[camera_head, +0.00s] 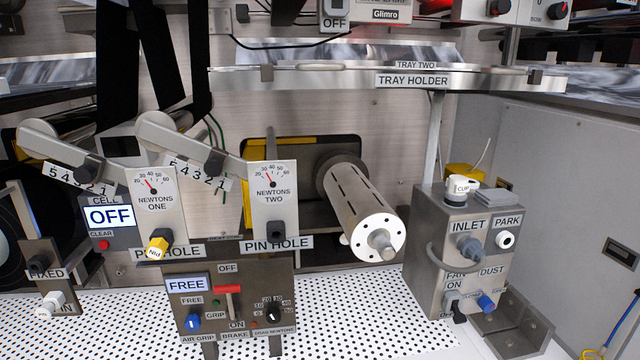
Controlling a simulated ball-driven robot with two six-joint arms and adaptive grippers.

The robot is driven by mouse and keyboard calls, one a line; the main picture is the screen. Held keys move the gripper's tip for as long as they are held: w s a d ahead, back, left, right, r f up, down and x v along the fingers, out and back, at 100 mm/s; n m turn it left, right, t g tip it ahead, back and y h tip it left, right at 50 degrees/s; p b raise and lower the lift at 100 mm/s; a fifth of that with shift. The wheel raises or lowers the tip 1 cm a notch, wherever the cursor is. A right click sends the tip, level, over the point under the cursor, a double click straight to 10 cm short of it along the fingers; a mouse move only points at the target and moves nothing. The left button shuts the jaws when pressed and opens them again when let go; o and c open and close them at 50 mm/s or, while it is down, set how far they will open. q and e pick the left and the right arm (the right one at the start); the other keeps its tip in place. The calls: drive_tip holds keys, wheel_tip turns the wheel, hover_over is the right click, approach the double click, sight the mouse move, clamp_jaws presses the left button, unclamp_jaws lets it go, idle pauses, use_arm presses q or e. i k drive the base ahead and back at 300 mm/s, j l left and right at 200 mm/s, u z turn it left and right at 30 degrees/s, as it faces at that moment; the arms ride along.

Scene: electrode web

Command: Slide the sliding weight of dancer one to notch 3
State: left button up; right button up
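Dancer one is the left of two grey slanted arms, with a roller (40,138) at its upper left end and the NEWTONS ONE dial (151,196) at its right. A black sliding weight (88,168) sits on this arm, toward its lower right half. The notch plate (70,178) below it reads 5 4 3 2 1 from left to right. The weight is above the 3 and 2 area; I cannot tell the exact notch. Neither of my grippers is in view.
Dancer two (160,131) has its own black weight (215,161) close to the right. Black web straps (122,60) hang behind the dancers. A yellow-headed pin (157,247) sticks out below dial one. The control box (235,325) stands in front over the perforated table (110,325).

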sight(91, 171)
drive_tip(key=u, duration=1.25)
